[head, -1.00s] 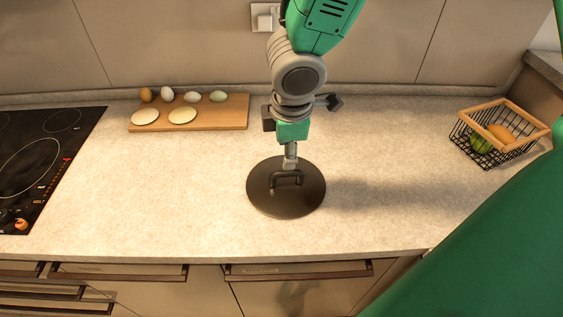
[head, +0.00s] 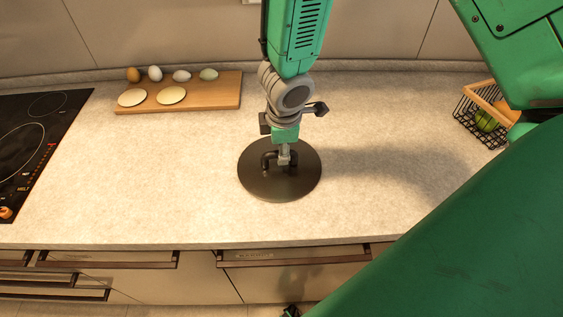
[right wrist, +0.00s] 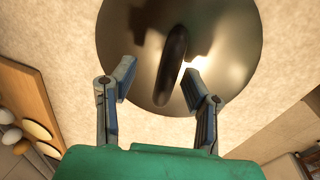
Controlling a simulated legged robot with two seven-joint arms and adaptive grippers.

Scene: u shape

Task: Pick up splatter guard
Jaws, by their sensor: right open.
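The splatter guard (head: 285,188) is a dark round disc lying flat on the counter, with a raised bar handle (head: 266,161) on top. My right gripper (head: 284,157) points down over it, at the handle. In the right wrist view the gripper (right wrist: 158,85) is open, and the near end of the handle (right wrist: 173,58) shows between its fingers, closer to the right finger. The guard (right wrist: 228,50) fills the upper middle there. I cannot tell whether a finger touches the handle. My left gripper is not in view.
A wooden board (head: 215,92) with several eggs and two pale rounds lies at the back left. A black cooktop (head: 45,150) is at far left. A wire basket (head: 465,110) with produce stands at the right, partly hidden by my arm. The counter around the guard is clear.

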